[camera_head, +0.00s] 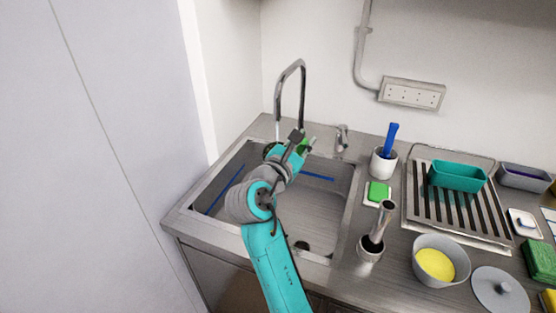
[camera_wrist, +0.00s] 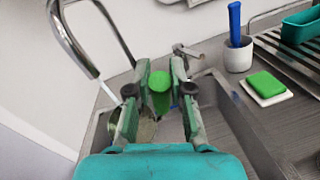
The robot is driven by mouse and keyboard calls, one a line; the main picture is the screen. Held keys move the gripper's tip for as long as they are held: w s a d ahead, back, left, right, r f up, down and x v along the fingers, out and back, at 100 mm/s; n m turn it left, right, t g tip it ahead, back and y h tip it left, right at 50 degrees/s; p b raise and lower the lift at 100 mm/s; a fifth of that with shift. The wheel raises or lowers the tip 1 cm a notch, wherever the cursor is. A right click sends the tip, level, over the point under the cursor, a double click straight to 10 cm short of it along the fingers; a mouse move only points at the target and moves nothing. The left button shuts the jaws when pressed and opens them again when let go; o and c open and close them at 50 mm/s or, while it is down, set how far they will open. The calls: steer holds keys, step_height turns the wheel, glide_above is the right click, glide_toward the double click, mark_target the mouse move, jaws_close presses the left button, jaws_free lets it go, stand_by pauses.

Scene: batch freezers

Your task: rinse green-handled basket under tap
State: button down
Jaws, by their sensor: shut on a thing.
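My gripper (camera_wrist: 160,95) is shut on the green handle (camera_wrist: 160,82) of the basket, seen between its fingers in the wrist view.
Right of the sink stand a white cup with a blue-handled tool (camera_head: 384,160), a green sponge (camera_head: 378,191), a metal cup (camera_head: 371,247) and a bowl with yellow contents (camera_head: 420,253). A slatted rack (camera_head: 425,215) holds a teal tray (camera_head: 457,176). A tall pale panel (camera_head: 110,150) bounds the left.

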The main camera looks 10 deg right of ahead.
steer(key=shift+a, duration=0.6)
steer(key=s+a, duration=0.1)
steer(key=s, duration=0.6)
steer(key=shift+s, duration=0.4)
stand_by(0.5)
stand_by(1.1)
steer(key=shift+s+r, duration=0.1)
steer(key=s+r, duration=0.3)
steer(key=s, duration=0.1)
steer(key=shift+s+a+r, duration=0.3)
steer(key=shift+s+r, duration=0.1)
stand_by(1.0)
